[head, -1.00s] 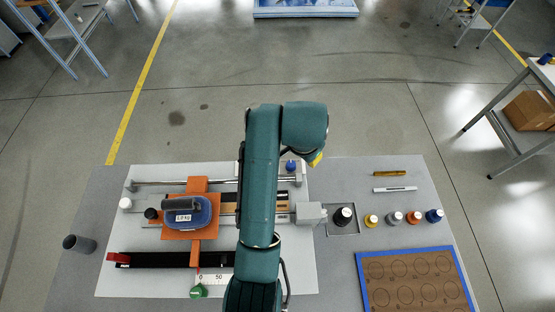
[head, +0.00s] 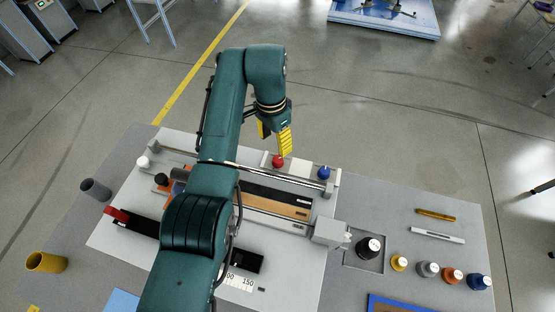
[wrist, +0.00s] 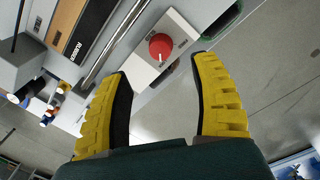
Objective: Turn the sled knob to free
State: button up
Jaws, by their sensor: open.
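My gripper (head: 274,143) is open and empty, pointing down at the far edge of the rig. A red knob (head: 278,160) sits on a pale plate just below its yellow fingers. In the wrist view the red knob (wrist: 160,47) lies ahead of and between the open fingertips (wrist: 162,68), apart from both. It has a small light mark; the printing beside it is too small to read. A black knob (head: 161,179) shows at the orange sled on the left. My arm hides most of the sled. Which knob is the sled knob cannot be told from labels.
A blue knob (head: 324,172) stands right of the red one, and a metal rail (head: 270,174) runs in front of them. A white knob (head: 143,162) is at the far left. Several coloured weights (head: 428,269) stand at the right.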

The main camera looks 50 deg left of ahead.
aim_at(277, 159)
jog(key=f, duration=0.9)
jog(key=shift+d, duration=0.35)
grip_shut()
